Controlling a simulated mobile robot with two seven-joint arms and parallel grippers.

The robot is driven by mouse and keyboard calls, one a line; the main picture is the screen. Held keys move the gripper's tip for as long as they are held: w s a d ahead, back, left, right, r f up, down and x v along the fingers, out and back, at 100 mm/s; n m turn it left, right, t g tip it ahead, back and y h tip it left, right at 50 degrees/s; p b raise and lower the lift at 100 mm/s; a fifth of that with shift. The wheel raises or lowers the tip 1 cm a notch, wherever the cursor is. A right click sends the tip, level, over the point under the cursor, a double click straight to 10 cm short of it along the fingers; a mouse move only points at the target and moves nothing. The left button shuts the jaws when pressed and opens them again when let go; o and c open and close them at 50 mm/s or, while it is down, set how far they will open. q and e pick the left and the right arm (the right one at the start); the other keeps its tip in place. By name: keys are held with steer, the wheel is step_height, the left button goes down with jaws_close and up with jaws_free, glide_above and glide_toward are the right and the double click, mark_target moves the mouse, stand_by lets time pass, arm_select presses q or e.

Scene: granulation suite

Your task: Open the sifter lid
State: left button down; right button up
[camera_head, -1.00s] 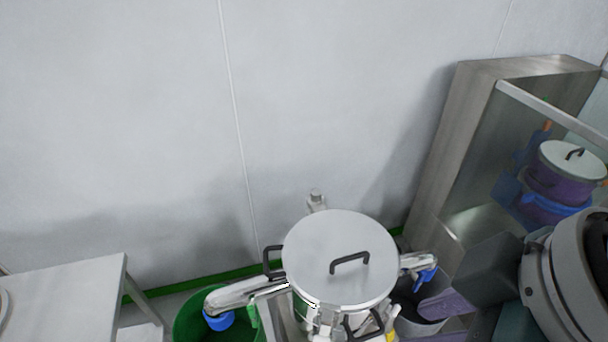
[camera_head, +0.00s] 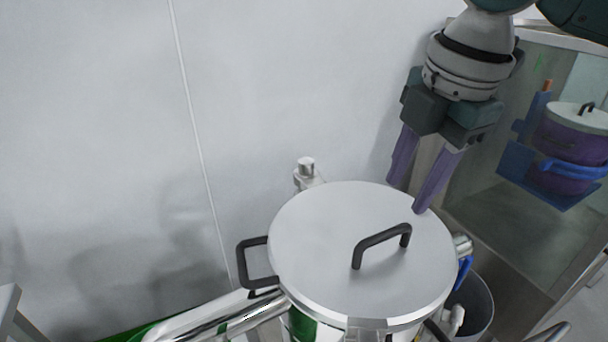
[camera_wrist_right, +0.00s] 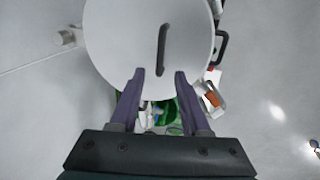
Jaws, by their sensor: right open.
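The sifter lid (camera_head: 320,235) is a round, light grey disc lying flat and closed on the sifter. It has a black bar handle (camera_head: 382,243) on top. My right gripper (camera_head: 408,196) is open and empty, its purple fingers pointing down at the lid's back right edge. In the right wrist view the lid (camera_wrist_right: 120,45) fills the top middle, with its handle (camera_wrist_right: 162,50) ahead of and between the open fingertips (camera_wrist_right: 160,74), apart from them. My left gripper is not in view.
A black side handle (camera_head: 256,264) sticks out left of the sifter. A metal post (camera_head: 306,172) stands behind the lid. A grey bin (camera_head: 478,305) is at the right. A steel cabinet (camera_head: 515,262) with a glossy front stands at the right, showing a purple and blue lidded pot (camera_head: 570,150).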

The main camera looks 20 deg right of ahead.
mark_target(386, 234)
steer(key=f, duration=0.2)
steer(key=w+f, duration=0.1)
steer(key=f, duration=0.5)
steer(key=shift+w+a+f+b, duration=0.15)
steer(key=shift+w+f+b, duration=0.1)
steer(key=shift+b, duration=0.05)
jaws_close()
stand_by(1.0)
